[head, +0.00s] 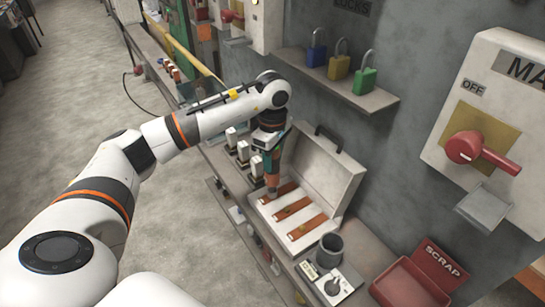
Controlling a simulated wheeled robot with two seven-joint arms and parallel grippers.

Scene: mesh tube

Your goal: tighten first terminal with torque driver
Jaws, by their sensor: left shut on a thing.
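My left gripper (268,142) is in the middle of the head view, pointing down, shut on the torque driver (272,170). The driver shows as a teal and orange-brown body below the fingers. It stands about upright over the open white case (335,183). Three copper-coloured bars lie in the case. The driver's lower end is at the left end of the farthest bar (284,189); I cannot tell whether it touches. The middle bar (293,207) and the nearest bar (307,227) are uncovered. The terminal's screw is too small to make out. My right gripper is not in view.
A dark cup (329,250) and a small panel with a dial (334,287) stand in front of the case. A red scrap bin (410,283) is at the lower right. A shelf with padlocks (338,80) overhangs behind. White-topped parts (243,150) stand left of the gripper.

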